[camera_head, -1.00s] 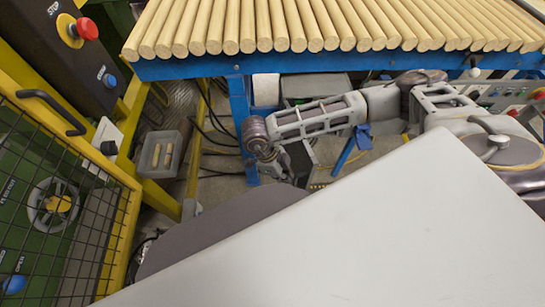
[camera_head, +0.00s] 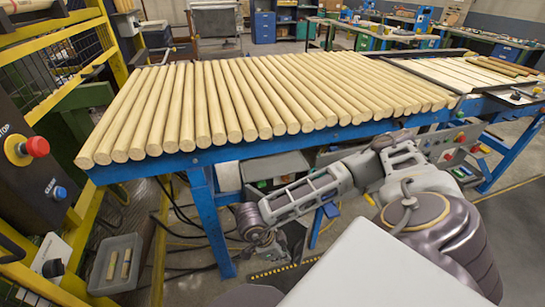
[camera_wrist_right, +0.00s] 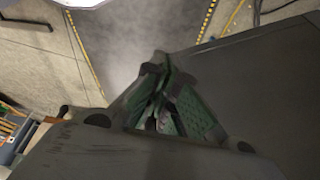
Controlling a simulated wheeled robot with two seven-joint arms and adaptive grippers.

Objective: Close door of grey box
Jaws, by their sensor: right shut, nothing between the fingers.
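A grey box (camera_head: 276,167) stands under the blue-framed table, in the head view. Its top shows, but my right arm covers much of its front, so I cannot tell how its door stands. My right gripper (camera_head: 290,242) hangs low in front of the table, right of the near blue leg, dark and partly hidden behind my wrist. In the right wrist view its green-padded fingers (camera_wrist_right: 166,98) are together with nothing between them. A dark grey flat panel (camera_wrist_right: 275,85) lies close beside the fingers; I cannot tell whether it belongs to the box. My left gripper is out of view.
Wooden rods (camera_head: 260,95) cover the table top. The blue table leg (camera_head: 211,225) stands close left of my right wrist. A grey bin (camera_head: 117,262) with two wood pieces sits at the lower left, beside a yellow frame and a control post with a red button (camera_head: 36,147).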

